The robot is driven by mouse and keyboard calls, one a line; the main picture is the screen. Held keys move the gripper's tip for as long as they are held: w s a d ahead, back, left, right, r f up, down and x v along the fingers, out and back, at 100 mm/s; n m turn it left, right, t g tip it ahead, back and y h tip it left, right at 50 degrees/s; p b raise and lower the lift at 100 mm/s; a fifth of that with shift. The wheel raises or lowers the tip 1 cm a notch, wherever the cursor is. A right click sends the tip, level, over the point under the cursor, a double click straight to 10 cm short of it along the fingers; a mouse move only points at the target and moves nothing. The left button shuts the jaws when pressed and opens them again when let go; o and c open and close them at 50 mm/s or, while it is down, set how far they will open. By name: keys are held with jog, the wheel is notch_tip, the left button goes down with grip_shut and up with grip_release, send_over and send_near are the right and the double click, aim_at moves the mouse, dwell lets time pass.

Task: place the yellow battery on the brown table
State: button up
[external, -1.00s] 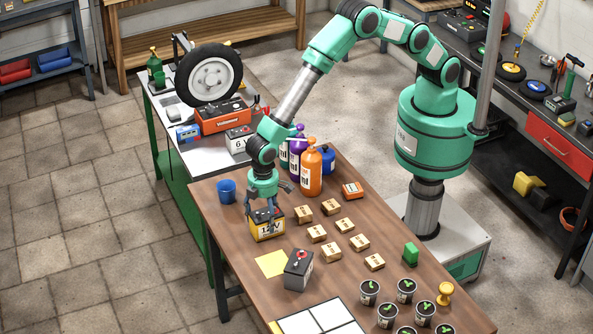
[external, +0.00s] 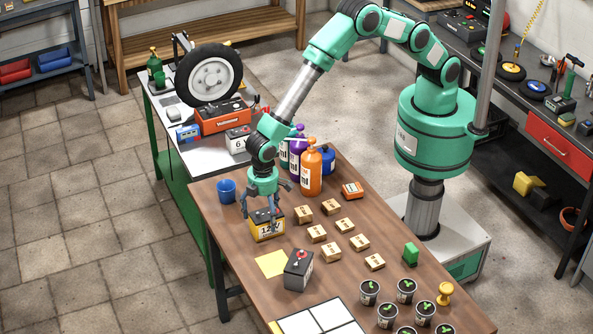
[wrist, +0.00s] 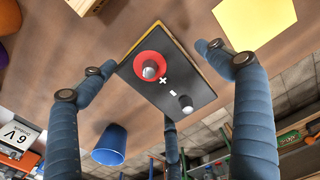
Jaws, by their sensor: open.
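The yellow battery (external: 268,228) with a dark top stands upright on the brown table (external: 232,240), near its left edge. In the wrist view the battery's dark top (wrist: 160,95) shows a red-ringed terminal and a dark terminal. My gripper (external: 268,213) is right above the battery, pointing down. Its blue fingers are open and spread around the battery top (wrist: 155,75), with gaps visible on the left and right. I cannot tell whether any finger touches it.
A blue cup (external: 226,191) stands behind the battery at the left. Small boxes (external: 317,233) lie to its right. Bottles (external: 311,172) stand behind. A white-topped bench (external: 205,150) adjoins the table.

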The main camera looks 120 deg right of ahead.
notch_tip(320, 180, up, 11)
jog(key=shift+r+p, duration=0.1)
jog(key=shift+p, duration=0.5)
jog(key=shift+r, duration=0.1)
dwell(0.6)
notch_tip(320, 180, up, 17)
jog(key=t, duration=0.1)
send_over(265, 210)
jog(key=s+d, duration=0.5)
jog(key=s, duration=0.3)
jog(key=s+d+r+t, duration=0.2)
jog(key=s+d+r, duration=0.2)
jog(key=s+r, duration=0.85)
jog(key=s+d+r+t, duration=0.1)
jog(key=s+d, duration=0.1)
jog(key=s, duration=0.8)
jog(key=s+d+r, duration=0.2)
jog(key=s, duration=0.8)
jog(key=s+d+r+t, duration=0.1)
jog(key=s+d+r, duration=0.1)
jog(key=s, duration=0.8)
jog(key=shift+s+d+t, duration=0.15)
jog(key=shift+s+t, duration=0.15)
jog(key=shift+f, duration=0.1)
